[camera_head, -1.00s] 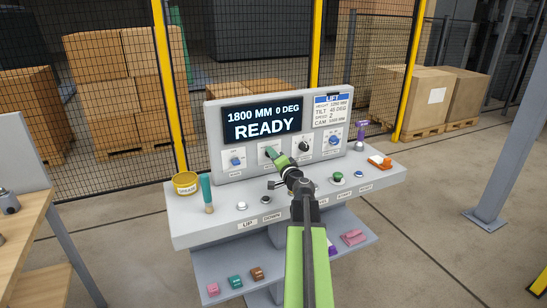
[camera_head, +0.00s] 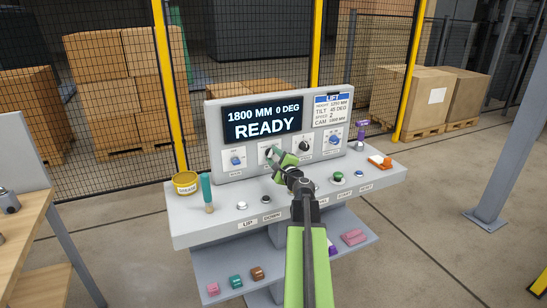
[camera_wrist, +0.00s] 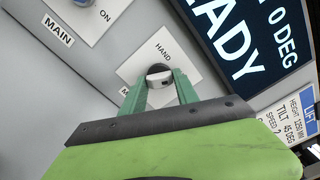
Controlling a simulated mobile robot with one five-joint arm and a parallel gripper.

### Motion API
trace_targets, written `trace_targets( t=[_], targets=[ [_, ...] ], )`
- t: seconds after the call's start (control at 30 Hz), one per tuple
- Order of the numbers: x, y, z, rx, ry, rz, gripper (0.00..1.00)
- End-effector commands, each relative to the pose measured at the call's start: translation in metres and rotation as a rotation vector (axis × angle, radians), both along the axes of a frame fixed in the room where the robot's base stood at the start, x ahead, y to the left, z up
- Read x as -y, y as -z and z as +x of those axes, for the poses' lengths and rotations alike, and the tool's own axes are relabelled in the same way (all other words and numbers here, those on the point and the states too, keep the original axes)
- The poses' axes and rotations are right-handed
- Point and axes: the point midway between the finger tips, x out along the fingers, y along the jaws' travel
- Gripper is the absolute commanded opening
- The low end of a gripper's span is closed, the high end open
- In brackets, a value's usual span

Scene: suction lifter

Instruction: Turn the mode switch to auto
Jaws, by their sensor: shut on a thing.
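The mode switch (camera_head: 269,153) is a small dark knob on a white plate, on the front of the grey console below the display. In the wrist view the mode switch (camera_wrist: 159,76) shows a pale front and a dark top, under the word HAND. The rest of its plate's lettering is mostly hidden by my gripper. My gripper (camera_head: 276,154) reaches the switch from the front right. In the wrist view the green fingers of my gripper (camera_wrist: 160,85) are shut on the knob, one on each side.
A blue MAIN switch (camera_head: 236,161) is left of it, and a black dial (camera_head: 305,146) is right. The display (camera_head: 262,118) reads READY. A yellow tin (camera_head: 185,184), a teal-handled tool (camera_head: 207,193) and push buttons sit on the ledge. An orange-and-white item (camera_head: 380,162) lies at right.

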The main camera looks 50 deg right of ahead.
Motion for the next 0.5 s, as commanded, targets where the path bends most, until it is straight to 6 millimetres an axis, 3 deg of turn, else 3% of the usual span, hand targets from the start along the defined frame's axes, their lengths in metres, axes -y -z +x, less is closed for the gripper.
trace_targets(
  t=[0.5],
  targets=[
    [-0.0002,0.0021,-0.0014,0.105,0.002,0.265,0.00]
  ],
)
